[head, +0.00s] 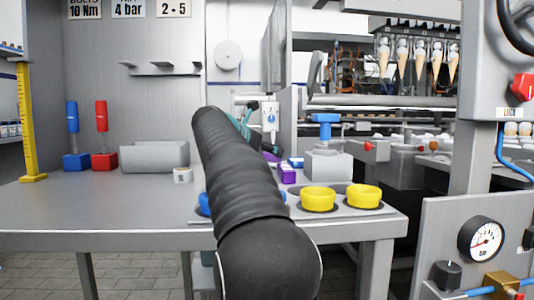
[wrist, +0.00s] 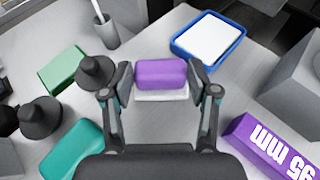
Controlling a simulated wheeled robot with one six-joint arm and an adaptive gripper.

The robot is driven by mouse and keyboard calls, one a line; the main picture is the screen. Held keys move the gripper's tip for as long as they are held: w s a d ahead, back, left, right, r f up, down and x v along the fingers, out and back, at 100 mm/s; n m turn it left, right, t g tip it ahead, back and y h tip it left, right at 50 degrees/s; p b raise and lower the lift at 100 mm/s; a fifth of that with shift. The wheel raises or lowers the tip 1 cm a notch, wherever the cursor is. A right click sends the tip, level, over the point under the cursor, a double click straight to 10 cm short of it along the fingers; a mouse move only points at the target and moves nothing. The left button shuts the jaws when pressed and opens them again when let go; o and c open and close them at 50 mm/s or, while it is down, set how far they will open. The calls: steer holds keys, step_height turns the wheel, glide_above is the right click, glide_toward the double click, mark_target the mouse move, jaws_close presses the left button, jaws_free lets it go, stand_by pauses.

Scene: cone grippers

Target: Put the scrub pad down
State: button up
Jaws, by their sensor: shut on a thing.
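The scrub pad (wrist: 161,73), purple on top with a white layer below, is between the two fingertips of my gripper (wrist: 161,82) in the wrist view. The fingers press on its left and right ends. It is over the grey table, and I cannot tell whether its underside touches the surface. In the head view my dark arm hides most of the gripper; a small purple patch (head: 271,157) beside the arm may be the pad.
In the wrist view a blue-rimmed tray (wrist: 180,48) with a white inside lies beyond the pad. A purple block marked 95 mm (wrist: 270,145) lies right. Green (wrist: 62,70) and teal (wrist: 72,150) blocks and dark cone-shaped pieces (wrist: 95,75) crowd the left.

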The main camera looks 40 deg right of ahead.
steer(key=shift+f, duration=0.15)
steer(key=o, duration=1.2)
steer(key=shift+c, duration=0.2)
steer(key=shift+r, duration=0.2)
steer(key=p+v, duration=0.1)
steer(key=v, duration=1.1)
